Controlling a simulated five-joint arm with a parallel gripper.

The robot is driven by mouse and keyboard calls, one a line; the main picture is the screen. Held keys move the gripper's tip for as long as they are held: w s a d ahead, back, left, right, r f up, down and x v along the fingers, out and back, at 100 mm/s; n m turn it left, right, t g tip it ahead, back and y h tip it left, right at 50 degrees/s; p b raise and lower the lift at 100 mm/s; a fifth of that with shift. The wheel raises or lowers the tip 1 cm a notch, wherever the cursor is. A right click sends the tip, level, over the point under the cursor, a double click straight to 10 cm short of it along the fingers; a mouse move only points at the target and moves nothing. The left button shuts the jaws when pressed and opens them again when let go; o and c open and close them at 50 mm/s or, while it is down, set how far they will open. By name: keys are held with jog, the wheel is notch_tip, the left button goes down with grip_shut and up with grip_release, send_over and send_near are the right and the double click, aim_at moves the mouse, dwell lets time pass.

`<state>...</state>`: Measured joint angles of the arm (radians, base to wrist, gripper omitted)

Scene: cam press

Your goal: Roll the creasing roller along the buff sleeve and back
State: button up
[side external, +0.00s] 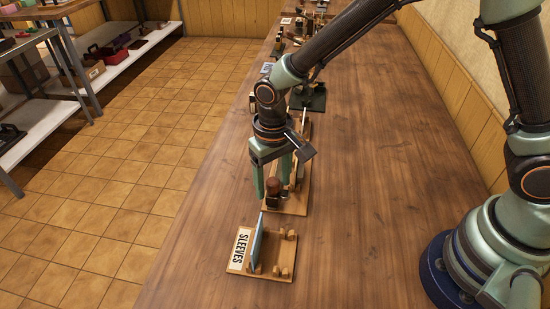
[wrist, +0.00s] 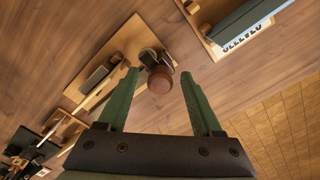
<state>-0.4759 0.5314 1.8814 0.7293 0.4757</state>
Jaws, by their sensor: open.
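The creasing roller has a round brown wooden knob (side external: 273,185) over a dark body. It stands at the near end of a wooden board (side external: 296,202) in the side view. In the wrist view its knob (wrist: 160,82) shows between the fingers. My gripper (side external: 272,192) points down over it, its green fingers apart on either side of the knob; I cannot tell if they touch it. The fingers (wrist: 159,74) also look spread in the wrist view. A blue-grey sleeve (side external: 257,245) stands on edge in the tray marked SLEEVES. I cannot make out a buff sleeve.
The wooden SLEEVES tray (side external: 270,275), with small pegs, lies just nearer the side camera than the board. A dark-based stand (side external: 308,101) and several small items stand farther along the bench. The bench top (side external: 390,190) to the right is clear.

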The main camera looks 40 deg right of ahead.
jog(key=shift+f, duration=0.1)
grip_shut()
dwell(1.4)
